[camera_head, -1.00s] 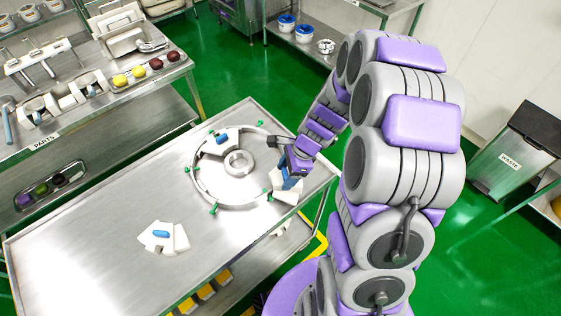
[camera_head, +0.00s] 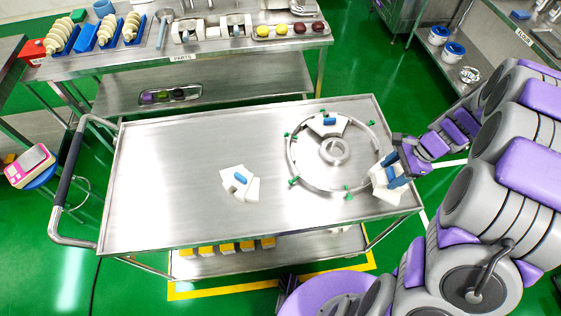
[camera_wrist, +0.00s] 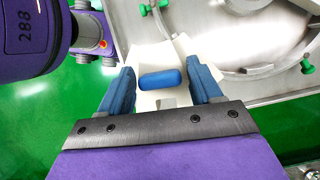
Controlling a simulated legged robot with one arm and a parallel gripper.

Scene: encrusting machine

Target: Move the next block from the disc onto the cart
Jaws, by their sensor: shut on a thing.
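The disc (camera_head: 291,165) is a metal ring with green knobs and a hub, lying on the right part of the steel cart (camera_head: 150,190). A white block with a blue grip (camera_head: 329,121) sits at its far side. My gripper (camera_head: 394,172) is at the disc's right side, shut on another white block (camera_head: 378,194). In the wrist view, the held block (camera_wrist: 150,55) and its blue grip (camera_wrist: 161,79) show between my fingers (camera_wrist: 163,88). Whether it touches the surface cannot be told. White blocks, one with a blue grip (camera_head: 240,178), stand together left of the disc.
The cart's left half is clear, with a push handle (camera_head: 62,190) at its left end. A parts table (camera_head: 225,66) stands behind, holding trays and colored balls. A waist-high shelf (camera_head: 470,88) with tubs stands at the upper right. Yellow floor tape (camera_head: 225,288) runs in front.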

